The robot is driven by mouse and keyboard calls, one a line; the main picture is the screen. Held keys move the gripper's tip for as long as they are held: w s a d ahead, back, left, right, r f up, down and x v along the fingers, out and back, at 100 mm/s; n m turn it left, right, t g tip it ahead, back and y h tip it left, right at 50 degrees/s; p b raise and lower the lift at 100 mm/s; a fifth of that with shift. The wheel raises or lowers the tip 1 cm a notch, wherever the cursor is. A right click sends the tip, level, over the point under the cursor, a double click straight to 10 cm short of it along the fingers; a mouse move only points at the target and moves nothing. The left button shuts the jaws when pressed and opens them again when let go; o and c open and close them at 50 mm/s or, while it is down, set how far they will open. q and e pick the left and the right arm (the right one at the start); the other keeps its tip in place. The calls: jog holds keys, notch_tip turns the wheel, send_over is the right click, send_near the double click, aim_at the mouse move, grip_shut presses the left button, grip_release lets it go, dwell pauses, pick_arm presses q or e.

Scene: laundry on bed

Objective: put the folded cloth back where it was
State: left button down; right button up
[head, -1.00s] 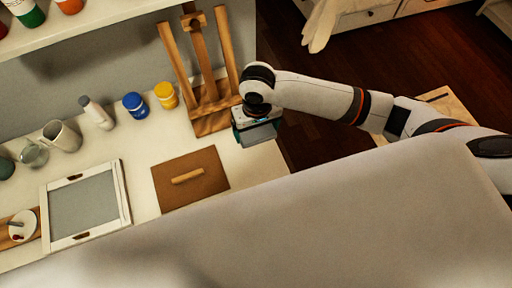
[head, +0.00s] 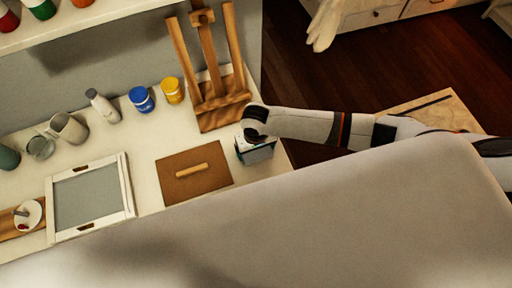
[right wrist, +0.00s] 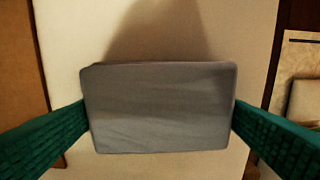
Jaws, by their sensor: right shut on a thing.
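The folded cloth (right wrist: 160,107) is a grey, flat rectangle with rounded corners. In the right wrist view it sits between the two green fingers of my right gripper (right wrist: 160,118), which touch its left and right sides. In the head view the right gripper (head: 255,150) holds the cloth (head: 260,155) over the right end of the white table (head: 140,222), just right of the brown board. I cannot tell whether the cloth touches the tabletop. My left gripper is not in view.
A wooden easel (head: 222,115) stands just behind the right gripper. A brown board with a wooden handle (head: 205,187) and a framed screen (head: 90,197) lie to the left. Yellow (head: 172,91) and blue (head: 141,100) jars stand at the back. Dark floor lies beyond the table's right edge.

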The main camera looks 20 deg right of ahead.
jog(key=o, duration=0.6)
jog(key=shift+f, duration=0.1)
notch_tip(320, 180, up, 12)
jog(key=shift+r+b, duration=0.2)
jog(key=shift+b, duration=0.1)
jog(key=shift+a, duration=0.1)
